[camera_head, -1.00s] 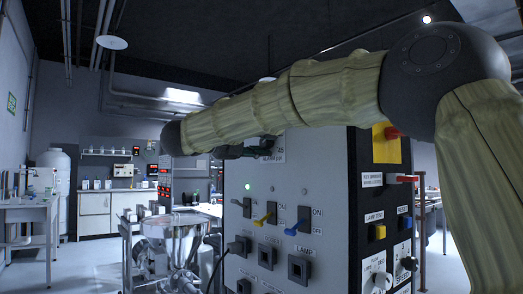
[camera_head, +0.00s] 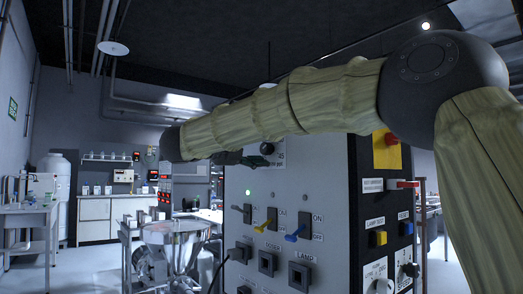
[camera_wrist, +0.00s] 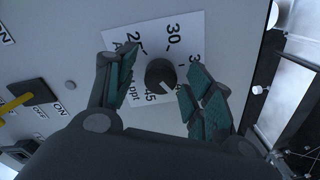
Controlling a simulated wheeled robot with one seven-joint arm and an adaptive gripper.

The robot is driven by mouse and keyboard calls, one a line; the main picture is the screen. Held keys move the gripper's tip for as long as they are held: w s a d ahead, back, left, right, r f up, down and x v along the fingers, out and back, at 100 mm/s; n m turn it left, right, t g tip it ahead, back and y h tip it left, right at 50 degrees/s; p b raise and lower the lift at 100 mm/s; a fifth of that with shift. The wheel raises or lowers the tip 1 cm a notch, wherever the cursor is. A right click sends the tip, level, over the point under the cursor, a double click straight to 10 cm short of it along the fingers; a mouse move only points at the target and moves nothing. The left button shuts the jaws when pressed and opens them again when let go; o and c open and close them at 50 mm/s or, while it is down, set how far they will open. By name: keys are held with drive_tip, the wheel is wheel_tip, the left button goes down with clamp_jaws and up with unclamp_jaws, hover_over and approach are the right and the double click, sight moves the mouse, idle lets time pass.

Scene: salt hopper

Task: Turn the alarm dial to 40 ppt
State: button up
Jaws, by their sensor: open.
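The alarm dial (camera_wrist: 160,75) is a round black knob with a white pointer line, on a white scale plate (camera_wrist: 150,42) in the wrist view. The scale there is covered by a finger. 25 and 30 are readable. My gripper (camera_wrist: 152,93) is open, one finger on each side of the knob, with gaps visible. In the head view the dial (camera_head: 266,148) shows just under my arm.
Below the dial, the grey panel (camera_head: 236,190) carries several toggle switches, including a yellow one (camera_head: 271,217) and a blue one (camera_head: 296,234), plus sockets. A red knob on a yellow plate (camera_head: 387,155) is on the black side face. A steel hopper (camera_head: 170,245) stands left.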

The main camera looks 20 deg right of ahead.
drive_tip(key=v, duration=1.1)
drive_tip(key=shift+a, duration=0.4)
